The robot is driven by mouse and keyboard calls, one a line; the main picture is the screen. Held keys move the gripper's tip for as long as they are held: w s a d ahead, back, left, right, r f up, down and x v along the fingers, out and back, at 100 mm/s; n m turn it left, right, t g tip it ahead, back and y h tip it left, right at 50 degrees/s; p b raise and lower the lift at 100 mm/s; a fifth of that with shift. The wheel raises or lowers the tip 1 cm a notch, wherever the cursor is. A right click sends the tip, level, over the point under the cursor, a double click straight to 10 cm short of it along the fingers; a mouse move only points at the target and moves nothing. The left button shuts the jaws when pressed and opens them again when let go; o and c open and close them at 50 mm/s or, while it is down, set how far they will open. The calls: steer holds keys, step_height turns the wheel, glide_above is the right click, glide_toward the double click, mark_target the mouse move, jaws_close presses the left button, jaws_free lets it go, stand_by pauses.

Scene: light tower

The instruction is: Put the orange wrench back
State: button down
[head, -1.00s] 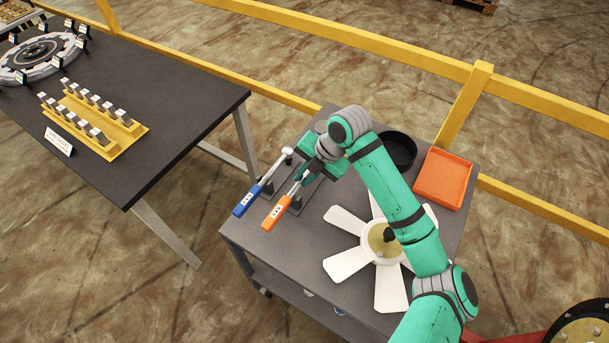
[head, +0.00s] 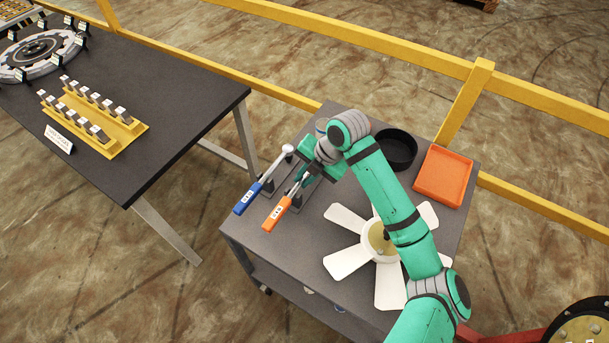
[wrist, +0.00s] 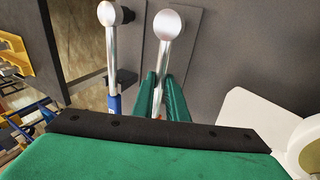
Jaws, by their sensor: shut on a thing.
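The orange wrench (head: 277,213) is at the left part of the grey cart top in the head view, its orange handle toward the front left. Its silver shaft and round head (wrist: 169,25) show in the wrist view, over a dark mounting plate. My gripper (head: 303,182) is shut on the wrench's shaft; its green fingers (wrist: 162,97) lie on either side of it in the wrist view. My wrist hides the wrench's head in the head view. Whether the wrench touches its holder is hard to tell.
A blue wrench (head: 248,198) rests in its holder close on the left. A white-bladed fan (head: 345,262) lies to the right. A black round bowl (head: 397,150) and an orange tray (head: 444,178) are at the back. A dark table (head: 150,90) stands left, across a gap.

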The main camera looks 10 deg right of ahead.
steer(key=shift+f, duration=0.45)
steer(key=c, duration=1.7)
jaws_free()
steer(key=shift+o, duration=0.2)
steer(key=v, duration=1.1)
steer(key=shift+w+f, duration=0.1)
